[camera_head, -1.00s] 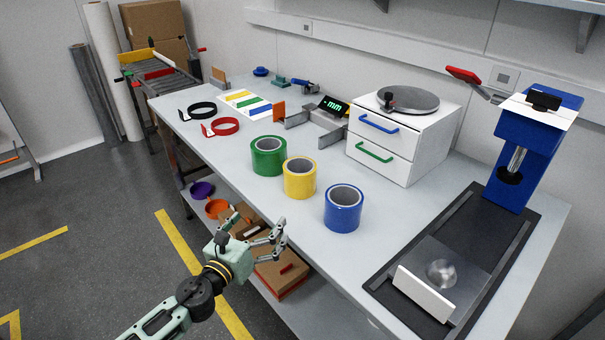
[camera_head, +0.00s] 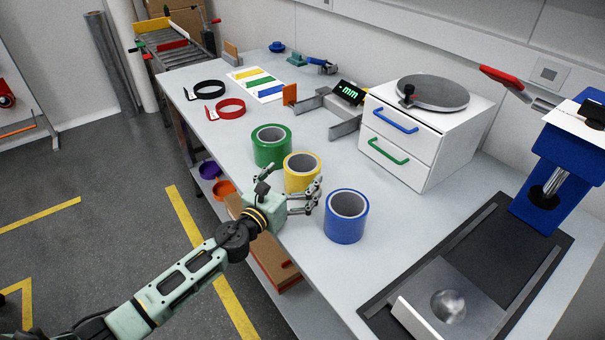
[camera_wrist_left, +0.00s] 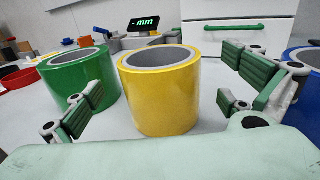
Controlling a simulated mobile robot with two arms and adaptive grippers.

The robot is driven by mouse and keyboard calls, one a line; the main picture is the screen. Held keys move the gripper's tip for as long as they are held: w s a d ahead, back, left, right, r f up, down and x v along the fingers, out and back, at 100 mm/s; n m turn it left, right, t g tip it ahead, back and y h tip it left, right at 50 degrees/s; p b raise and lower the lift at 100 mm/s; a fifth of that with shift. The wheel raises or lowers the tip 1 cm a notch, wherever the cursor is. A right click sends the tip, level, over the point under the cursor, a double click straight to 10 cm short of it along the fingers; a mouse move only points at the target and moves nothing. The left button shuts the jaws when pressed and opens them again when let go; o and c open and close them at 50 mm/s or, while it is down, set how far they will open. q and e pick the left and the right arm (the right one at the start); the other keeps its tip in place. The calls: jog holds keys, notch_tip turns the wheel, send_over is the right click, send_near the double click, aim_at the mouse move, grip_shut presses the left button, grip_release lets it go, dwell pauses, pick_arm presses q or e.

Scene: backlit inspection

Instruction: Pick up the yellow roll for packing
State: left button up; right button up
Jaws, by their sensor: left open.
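The yellow roll (camera_head: 303,170) stands upright on the light grey table, between the green roll (camera_head: 271,146) and the blue roll (camera_head: 346,216). My left gripper (camera_head: 294,186) is at the table's front edge, just in front of the yellow roll, and partly hides its lower part. In the left wrist view the yellow roll (camera_wrist_left: 160,92) stands upright between the two spread, green-padded fingers, with a gap on both sides. The left gripper is open and empty. My right gripper is not in view.
The green roll (camera_wrist_left: 78,84) is close to one finger in the wrist view, and the blue roll (camera_wrist_left: 304,92) is behind the other. A white drawer unit (camera_head: 425,135) stands behind the rolls. A blue press (camera_head: 560,175) is at the right. Red and black rings lie farther back.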

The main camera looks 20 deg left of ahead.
aim_at(310, 160)
pick_arm(q)
jog(key=x, duration=0.3)
jog(key=shift+f, duration=0.1)
jog(key=shift+w+d, duration=0.15)
jog(key=shift+w, duration=0.25)
jog(key=shift+s, duration=0.1)
jog(key=shift+c, duration=1)
jog(key=c, duration=1.3)
jog(key=shift+c, duration=0.4)
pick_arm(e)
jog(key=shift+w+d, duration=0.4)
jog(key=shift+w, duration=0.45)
